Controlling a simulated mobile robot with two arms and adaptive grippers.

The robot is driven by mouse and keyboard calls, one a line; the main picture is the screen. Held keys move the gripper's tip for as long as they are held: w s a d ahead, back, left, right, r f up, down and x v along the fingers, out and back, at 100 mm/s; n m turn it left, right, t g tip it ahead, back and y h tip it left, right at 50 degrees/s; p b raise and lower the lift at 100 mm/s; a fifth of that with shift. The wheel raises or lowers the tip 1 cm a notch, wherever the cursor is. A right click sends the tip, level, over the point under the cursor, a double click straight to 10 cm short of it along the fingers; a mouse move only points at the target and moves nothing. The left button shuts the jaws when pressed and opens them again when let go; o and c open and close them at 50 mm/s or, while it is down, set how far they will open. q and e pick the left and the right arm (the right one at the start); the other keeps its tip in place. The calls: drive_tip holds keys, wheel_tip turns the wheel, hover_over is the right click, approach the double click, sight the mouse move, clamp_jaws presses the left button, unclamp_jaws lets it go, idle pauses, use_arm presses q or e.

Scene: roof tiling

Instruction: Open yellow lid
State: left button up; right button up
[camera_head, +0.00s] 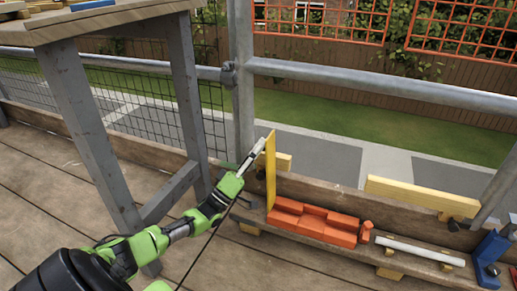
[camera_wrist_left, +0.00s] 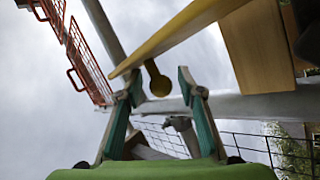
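The lid's yellow edge (camera_wrist_left: 195,28) runs diagonally above the left fingertip. I cannot tell whether the fingers touch the lid. My right gripper is in neither view.
A grey-legged wooden table (camera_head: 90,130) stands at the left, close to my left arm. A metal guardrail (camera_head: 380,82) and a low wooden board run behind the box. A tray with a white tube (camera_head: 420,251) and a blue tool (camera_head: 489,256) lie to the right.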

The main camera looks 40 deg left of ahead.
use_arm(q)
drive_tip(key=v, duration=1.2)
idle(0.3)
